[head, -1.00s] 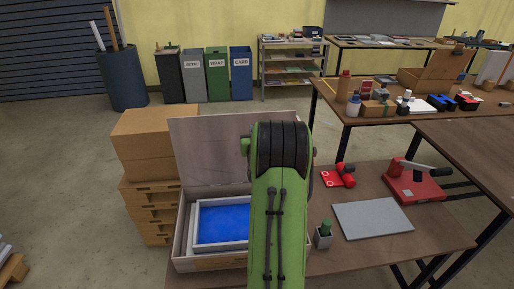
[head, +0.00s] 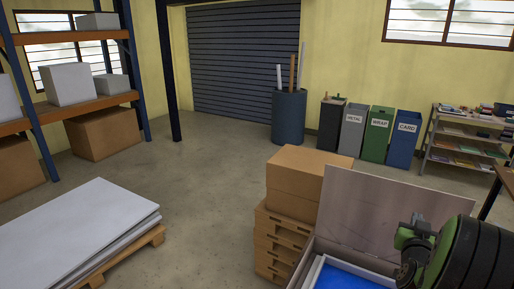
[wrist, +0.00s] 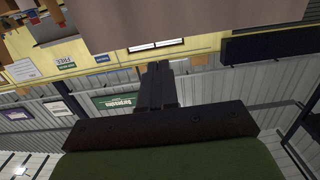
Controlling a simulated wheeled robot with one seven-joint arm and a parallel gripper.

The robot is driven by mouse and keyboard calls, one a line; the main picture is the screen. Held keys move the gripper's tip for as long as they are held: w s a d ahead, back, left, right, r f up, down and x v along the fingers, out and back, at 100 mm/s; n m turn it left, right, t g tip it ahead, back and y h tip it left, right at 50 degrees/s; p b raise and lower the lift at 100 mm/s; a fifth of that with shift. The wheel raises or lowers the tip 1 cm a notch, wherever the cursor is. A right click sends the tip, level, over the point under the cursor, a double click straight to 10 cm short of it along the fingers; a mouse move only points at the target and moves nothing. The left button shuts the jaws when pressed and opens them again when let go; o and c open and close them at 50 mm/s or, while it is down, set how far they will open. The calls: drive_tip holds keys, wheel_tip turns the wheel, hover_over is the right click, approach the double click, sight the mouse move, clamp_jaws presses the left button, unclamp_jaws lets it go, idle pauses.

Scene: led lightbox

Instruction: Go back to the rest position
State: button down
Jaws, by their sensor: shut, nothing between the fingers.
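My gripper (wrist: 160,72) shows in the wrist view as two dark fingers pressed together, shut and empty. Beyond it are a yellow wall band, grey ribbed wall and signs, seen upside down; the fingers touch nothing that I can see. In the head view, part of my green and black arm stands at the lower right corner, in front of the open lightbox (head: 374,205). Its lid is raised and a blue panel (head: 345,278) lies inside. My gripper itself is not visible in the head view.
Cardboard boxes (head: 302,178) on stacked pallets stand left of the lightbox. White sheets (head: 85,235) lie on a pallet at the lower left. Bins (head: 376,133), a blue drum (head: 289,117) and shelving (head: 70,42) stand farther back. The floor between them is clear.

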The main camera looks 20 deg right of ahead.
drive_tip(key=w+a+r+n+y, duration=0.25)
drive_tip(key=a+y, duration=0.25)
drive_tip(key=a, duration=0.8)
drive_tip(key=w+a+r+n+y, duration=0.15)
drive_tip(key=a+n+y, duration=0.25)
drive_tip(key=a, duration=0.9)
drive_tip(key=s+a+f+n+g+y, duration=0.1)
drive_tip(key=s+a+g+y, duration=0.1)
drive_tip(key=s+a, duration=0.5)
drive_tip(key=s+a+f+n+g+y, duration=0.2)
drive_tip(key=s+a+g, duration=0.2)
drive_tip(key=s+a, duration=0.3)
drive_tip(key=s+p, duration=0.1)
drive_tip(key=s, duration=0.4)
drive_tip(key=shift+a, duration=0.35)
drive_tip(key=shift+d+r, duration=0.1)
